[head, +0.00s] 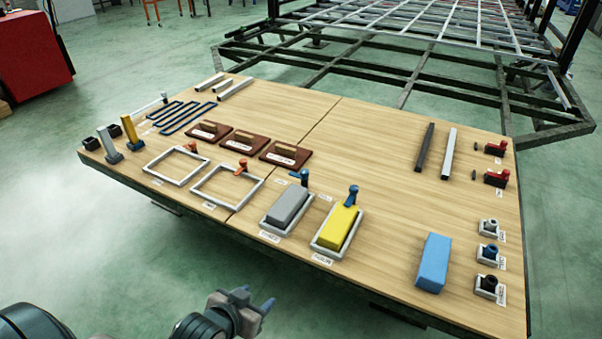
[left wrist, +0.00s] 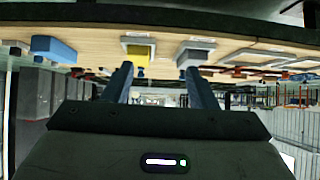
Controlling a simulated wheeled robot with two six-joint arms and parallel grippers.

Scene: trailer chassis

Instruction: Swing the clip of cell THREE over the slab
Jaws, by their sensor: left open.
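A pale cell frame with a grey slab (head: 286,207) in it stands at the front middle of the table; its small label (head: 270,237) seems to read THREE. A blue clip (head: 304,177) stands upright at its back rim, off the slab. The cell to the right holds a yellow slab (head: 338,227), with another upright blue clip (head: 352,194) at its back. My left gripper (head: 256,298) is open and empty, in front of and below the table edge, apart from both cells. The left wrist view shows the grey slab (left wrist: 197,54) and yellow slab (left wrist: 138,52) upside down beyond the fingers. My right gripper is not in view.
Two empty frames (head: 228,184) with red clips (head: 241,166) lie left of the grey slab. Brown plates (head: 285,154) lie behind. A loose blue block (head: 433,263) lies at the right, near several small fittings (head: 488,254). The table middle behind the yellow slab is clear.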

